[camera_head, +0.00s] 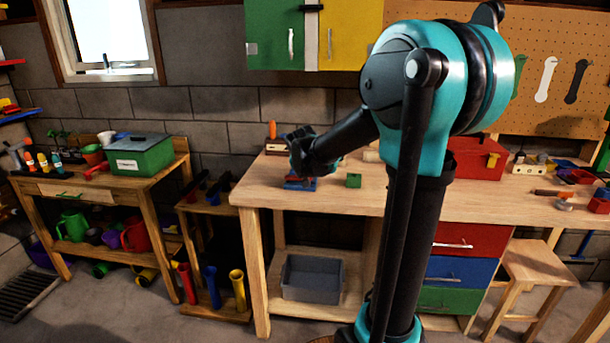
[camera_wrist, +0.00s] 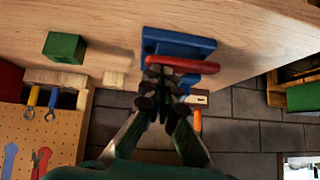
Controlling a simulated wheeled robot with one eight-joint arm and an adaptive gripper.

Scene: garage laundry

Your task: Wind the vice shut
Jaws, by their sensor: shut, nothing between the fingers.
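The vice (camera_head: 299,184) is small and blue with a red part, near the left front of the wooden workbench in the head view. In the wrist view its blue body (camera_wrist: 172,42) lies at the bench edge, and a red bar (camera_wrist: 190,65) crosses in front of it. My gripper (camera_wrist: 163,77) is shut with nothing between its fingers. Its tips overlap the left part of the red bar in the wrist view; I cannot tell whether they touch it. In the head view my gripper (camera_head: 298,146) is just above the vice. The vice's jaw gap and screw are not clearly seen.
A green block (camera_head: 354,180) stands right of the vice on the bench; it also shows in the wrist view (camera_wrist: 64,47). A small rack with an orange-handled tool (camera_head: 272,130) is behind. A red toolbox (camera_head: 474,160) stands farther right. The bench front between is clear.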

